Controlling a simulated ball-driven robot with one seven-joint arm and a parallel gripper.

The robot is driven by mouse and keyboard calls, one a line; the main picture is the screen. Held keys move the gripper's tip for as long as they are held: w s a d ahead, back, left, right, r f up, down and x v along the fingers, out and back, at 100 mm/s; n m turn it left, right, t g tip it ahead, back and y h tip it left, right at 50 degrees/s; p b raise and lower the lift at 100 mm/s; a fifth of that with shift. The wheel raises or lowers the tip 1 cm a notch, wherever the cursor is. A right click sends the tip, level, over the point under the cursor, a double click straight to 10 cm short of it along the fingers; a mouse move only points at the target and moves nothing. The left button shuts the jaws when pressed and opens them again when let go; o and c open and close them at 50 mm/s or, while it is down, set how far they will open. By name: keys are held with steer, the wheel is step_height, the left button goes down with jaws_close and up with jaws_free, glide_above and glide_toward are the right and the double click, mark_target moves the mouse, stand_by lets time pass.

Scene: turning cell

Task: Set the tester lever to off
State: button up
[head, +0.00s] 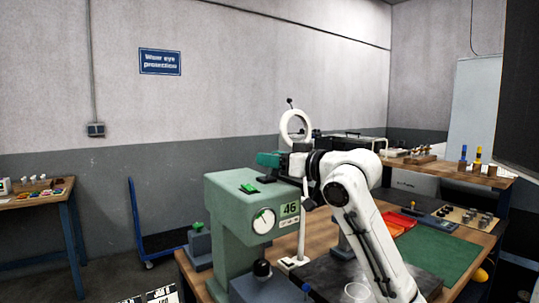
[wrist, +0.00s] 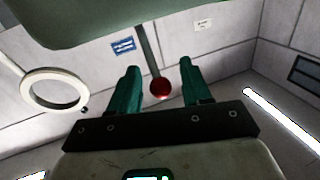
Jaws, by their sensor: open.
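The tester (head: 228,222) is a green machine with a round dial and a plate reading 46, standing on the wooden bench in the head view. Its underside or edge (wrist: 140,18) fills the top of the wrist view. A lever rod with a red ball knob (wrist: 160,88) comes down from it. My gripper (wrist: 160,80) is open; its teal fingers stand on either side of the red knob, with gaps on both sides. In the head view my gripper (head: 268,160) is above the tester's right side, and I cannot see the lever there.
A white ring lamp (head: 296,125) stands close behind my gripper and shows at left in the wrist view (wrist: 54,90). The bench holds a green mat (head: 440,250) and red trays (head: 398,222). A blue trolley (head: 165,240) stands behind left.

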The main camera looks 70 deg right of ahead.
steer(key=shift+w+d, duration=0.2)
steer(key=shift+w, duration=0.5)
steer(key=shift+c, duration=0.3)
jaws_close()
